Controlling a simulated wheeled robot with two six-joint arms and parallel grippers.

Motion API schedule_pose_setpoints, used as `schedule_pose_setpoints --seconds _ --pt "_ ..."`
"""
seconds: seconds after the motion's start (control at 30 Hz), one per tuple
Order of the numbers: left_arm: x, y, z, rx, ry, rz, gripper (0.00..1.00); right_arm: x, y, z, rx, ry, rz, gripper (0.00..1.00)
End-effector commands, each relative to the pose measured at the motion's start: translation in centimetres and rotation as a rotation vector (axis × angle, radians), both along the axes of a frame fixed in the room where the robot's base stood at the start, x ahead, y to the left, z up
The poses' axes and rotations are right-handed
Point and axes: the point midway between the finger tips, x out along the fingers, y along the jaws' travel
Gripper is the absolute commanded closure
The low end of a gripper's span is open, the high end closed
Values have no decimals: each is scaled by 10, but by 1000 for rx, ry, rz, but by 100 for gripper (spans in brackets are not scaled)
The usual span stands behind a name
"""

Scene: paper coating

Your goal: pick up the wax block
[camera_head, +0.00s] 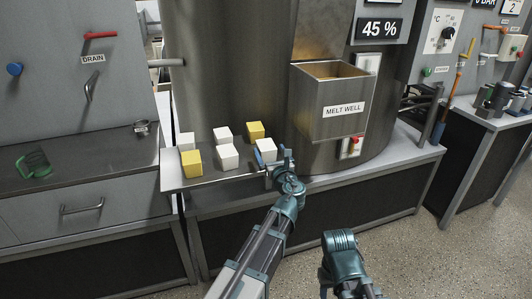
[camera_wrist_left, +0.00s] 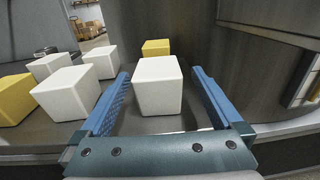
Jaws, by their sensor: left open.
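Several white and yellow wax blocks stand on a metal shelf (camera_head: 222,178). My left gripper (camera_head: 272,158) is open at the right end of the group. In the left wrist view a white block (camera_wrist_left: 158,86) stands between the two blue fingers of the left gripper (camera_wrist_left: 160,95), with gaps visible on both sides. In the head view this white block (camera_head: 265,148) shows partly behind the fingers. Other white blocks (camera_head: 228,156) and yellow blocks (camera_head: 191,164) are to its left, and one yellow block (camera_head: 255,130) is behind it. My right gripper (camera_head: 343,262) hangs low in front, its fingers not distinguishable.
The melt well (camera_head: 330,105), an open metal box, is fixed to the large tank right of the blocks. Open floor lies at the lower right.

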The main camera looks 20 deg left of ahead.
Motion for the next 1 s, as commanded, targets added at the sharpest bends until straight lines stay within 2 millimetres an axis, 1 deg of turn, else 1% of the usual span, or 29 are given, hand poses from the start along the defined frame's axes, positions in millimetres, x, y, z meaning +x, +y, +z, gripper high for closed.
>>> schedule_pose_setpoints --seconds 0.03,0.13,0.23,0.3,0.5,0.57,0.6,0.77,0.8,0.87,1.0 --pt "7 6 -5 0 0 3 0 0 0 -5 0 0 0 50" --pt "19 15 -10 0 0 2 0 0 0 -10 0 0 0 50" --pt "31 22 -7 0 0 2 0 0 0 -7 0 0 0 50" --pt "34 23 -7 0 0 0 0 0 0 -7 0 0 0 50" --pt "33 23 -7 0 0 0 0 0 0 -7 0 0 0 50" --pt "33 23 -7 0 0 0 11 0 0 -7 0 0 0 50" --pt "33 23 -7 0 0 0 18 0 0 -7 0 0 0 50" --pt "33 23 -7 0 0 0 47 0 0 -7 0 0 0 50" --pt "33 23 -7 0 0 0 54 0 0 -7 0 0 0 50" --pt "33 23 -7 0 0 0 65 0 0 -7 0 0 0 50" --pt "33 23 -7 0 0 0 90 0 0 -7 0 0 0 50"
